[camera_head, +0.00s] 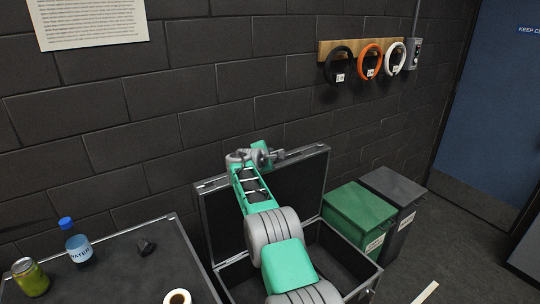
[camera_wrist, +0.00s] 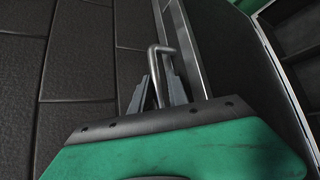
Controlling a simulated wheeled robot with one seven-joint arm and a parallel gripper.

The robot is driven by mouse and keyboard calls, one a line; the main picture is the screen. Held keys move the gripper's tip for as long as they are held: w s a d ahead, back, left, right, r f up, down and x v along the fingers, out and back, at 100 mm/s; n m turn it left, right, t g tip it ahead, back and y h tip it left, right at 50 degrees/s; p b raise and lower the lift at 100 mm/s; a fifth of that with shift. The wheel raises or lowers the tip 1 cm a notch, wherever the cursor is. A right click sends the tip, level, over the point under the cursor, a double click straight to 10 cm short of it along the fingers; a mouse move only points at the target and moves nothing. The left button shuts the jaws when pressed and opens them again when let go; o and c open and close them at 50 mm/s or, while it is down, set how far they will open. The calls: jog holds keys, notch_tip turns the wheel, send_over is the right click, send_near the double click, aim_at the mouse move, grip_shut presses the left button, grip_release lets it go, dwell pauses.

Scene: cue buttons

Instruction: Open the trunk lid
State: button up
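The trunk (camera_head: 362,286) is a black case with silver metal edging, on the floor in front of the wall. Its lid (camera_head: 303,188) stands raised, roughly upright, and the inside of the trunk shows. My gripper (camera_head: 272,156) is at the lid's top edge. In the wrist view, a bent metal handle (camera_wrist: 153,62) stands out from the lid's silver edge (camera_wrist: 183,42). The two grey fingers of my gripper (camera_wrist: 157,82) are on either side of the handle and look closed on it. My green arm hides part of the lid and the trunk's opening.
A dark table (camera_head: 130,275) at left holds a water bottle (camera_head: 76,241), a green can (camera_head: 30,277), a dark lump (camera_head: 146,246) and a tape roll (camera_head: 177,297). Green (camera_head: 358,212) and grey (camera_head: 393,187) bins stand close right of the trunk. Rings (camera_head: 370,62) hang above.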

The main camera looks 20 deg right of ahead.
jog(key=shift+o, duration=1.3)
jog(key=shift+r, duration=0.1)
jog(key=b+v, duration=0.2)
jog(key=v, duration=0.5)
jog(key=shift+s+a+r, duration=0.2)
jog(key=shift+s, duration=0.1)
